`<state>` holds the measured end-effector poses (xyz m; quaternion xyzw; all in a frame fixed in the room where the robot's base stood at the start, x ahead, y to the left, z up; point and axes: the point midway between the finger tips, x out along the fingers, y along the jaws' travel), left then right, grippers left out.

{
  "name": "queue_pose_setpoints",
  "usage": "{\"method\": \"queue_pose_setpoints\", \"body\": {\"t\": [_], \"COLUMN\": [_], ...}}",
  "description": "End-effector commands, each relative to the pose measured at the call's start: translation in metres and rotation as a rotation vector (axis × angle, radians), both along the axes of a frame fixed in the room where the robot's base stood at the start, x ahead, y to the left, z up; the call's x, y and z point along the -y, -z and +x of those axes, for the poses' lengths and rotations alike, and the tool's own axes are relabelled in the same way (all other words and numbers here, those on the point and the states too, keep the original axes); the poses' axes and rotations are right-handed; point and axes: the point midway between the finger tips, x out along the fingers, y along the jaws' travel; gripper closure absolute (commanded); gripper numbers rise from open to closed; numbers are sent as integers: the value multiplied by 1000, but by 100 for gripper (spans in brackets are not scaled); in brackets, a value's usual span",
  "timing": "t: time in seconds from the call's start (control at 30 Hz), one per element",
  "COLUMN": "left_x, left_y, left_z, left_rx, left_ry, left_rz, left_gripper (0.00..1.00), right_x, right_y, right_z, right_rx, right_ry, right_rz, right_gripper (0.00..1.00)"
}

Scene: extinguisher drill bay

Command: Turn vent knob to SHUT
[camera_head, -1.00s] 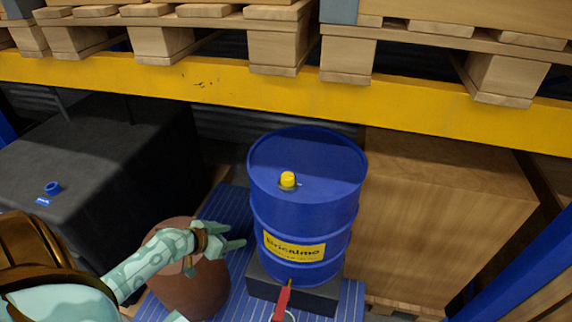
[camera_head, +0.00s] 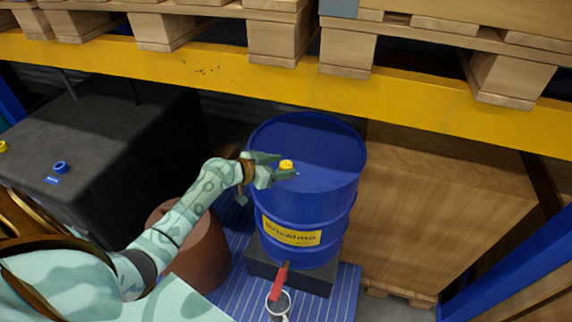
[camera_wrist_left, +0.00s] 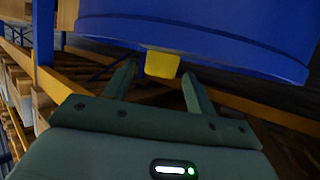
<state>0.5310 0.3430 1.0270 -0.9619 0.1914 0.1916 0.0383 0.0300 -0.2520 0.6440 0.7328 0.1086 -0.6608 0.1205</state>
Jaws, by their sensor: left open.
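The yellow vent knob (camera_head: 286,165) sits on the top of the blue drum (camera_head: 325,150), near its left side. In the left wrist view the yellow knob (camera_wrist_left: 162,64) shows between and just beyond my open fingertips, with the blue drum (camera_wrist_left: 200,28) behind it. My left gripper (camera_head: 279,167) is open at the knob, its fingers to either side of it; I cannot tell whether they touch it. Any SHUT mark on the drum top is too small to read. My right gripper is not in view.
A yellow shelf beam (camera_head: 230,82) with wooden pallets (camera_head: 280,35) runs above and behind the drum. A large wooden crate (camera_head: 440,215) stands right. A black container (camera_head: 110,140) is left, a brown drum (camera_head: 203,255) front left. A red-handled tap (camera_head: 280,282) juts below.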

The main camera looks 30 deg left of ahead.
Motion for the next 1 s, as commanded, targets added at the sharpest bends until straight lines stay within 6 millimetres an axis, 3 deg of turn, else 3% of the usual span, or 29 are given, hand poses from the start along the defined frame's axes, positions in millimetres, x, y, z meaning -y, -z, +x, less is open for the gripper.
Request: {"method": "queue_pose_setpoints", "body": {"t": [0.2, 0.5, 0.67, 1.0], "left_x": [8, 9, 9, 9], "left_y": [9, 10, 10, 8], "left_z": [20, 22, 21, 21], "left_rx": [-1, 0, 0, -1], "left_ry": [-1, 0, 0, -27], "left_rz": [-2, -1, -1, 0], "left_gripper": [44, 44, 86, 88], "right_x": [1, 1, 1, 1], "right_y": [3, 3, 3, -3], "right_z": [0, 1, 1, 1], "right_rx": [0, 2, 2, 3], "right_ry": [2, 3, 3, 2], "right_rz": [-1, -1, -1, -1], "right_gripper": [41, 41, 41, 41]}}
